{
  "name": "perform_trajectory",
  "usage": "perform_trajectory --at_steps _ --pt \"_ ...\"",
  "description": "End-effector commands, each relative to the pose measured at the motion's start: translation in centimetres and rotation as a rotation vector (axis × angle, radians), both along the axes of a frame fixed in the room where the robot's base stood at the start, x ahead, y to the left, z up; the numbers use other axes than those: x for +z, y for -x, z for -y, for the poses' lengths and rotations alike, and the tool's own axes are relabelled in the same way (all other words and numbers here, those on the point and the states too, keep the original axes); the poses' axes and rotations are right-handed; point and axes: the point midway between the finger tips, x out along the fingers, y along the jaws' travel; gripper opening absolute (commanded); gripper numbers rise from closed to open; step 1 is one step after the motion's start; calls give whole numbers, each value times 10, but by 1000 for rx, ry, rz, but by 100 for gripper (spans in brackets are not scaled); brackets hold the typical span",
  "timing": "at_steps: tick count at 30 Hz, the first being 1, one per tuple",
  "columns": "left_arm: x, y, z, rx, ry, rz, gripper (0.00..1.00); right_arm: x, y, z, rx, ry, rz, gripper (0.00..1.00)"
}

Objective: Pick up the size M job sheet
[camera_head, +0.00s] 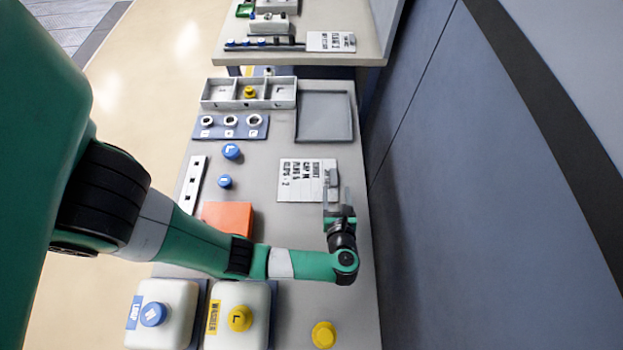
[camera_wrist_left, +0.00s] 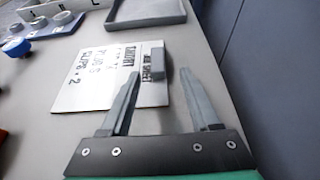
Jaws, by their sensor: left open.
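The job sheet (camera_head: 297,187) is a white card with black print, lying flat on the table. My left gripper (camera_head: 336,188) is open at that edge. In the left wrist view its fingertips (camera_wrist_left: 158,72) appear on either side of the block; contact cannot be told. My right gripper is not in view.
A grey tray (camera_head: 325,118) lies beyond the sheet, beside a compartment box (camera_head: 220,103). Blue caps (camera_head: 232,151) and an orange block (camera_head: 228,217) are left of the sheet. A wall borders the right.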

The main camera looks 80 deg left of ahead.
Motion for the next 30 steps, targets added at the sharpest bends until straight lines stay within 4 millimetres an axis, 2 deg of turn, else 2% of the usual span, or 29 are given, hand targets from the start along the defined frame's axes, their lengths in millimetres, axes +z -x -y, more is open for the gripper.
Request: perform_trajectory --at_steps 7,15,23,30 --pt "-4 -1 -12 2 0 -1 62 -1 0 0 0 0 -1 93" --pt "-18 -6 -52 3 0 -1 62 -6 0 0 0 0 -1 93" --pt "-18 -7 -56 -1 -1 1 62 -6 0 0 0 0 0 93" --pt "-18 -7 -56 -1 0 0 21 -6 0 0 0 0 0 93"
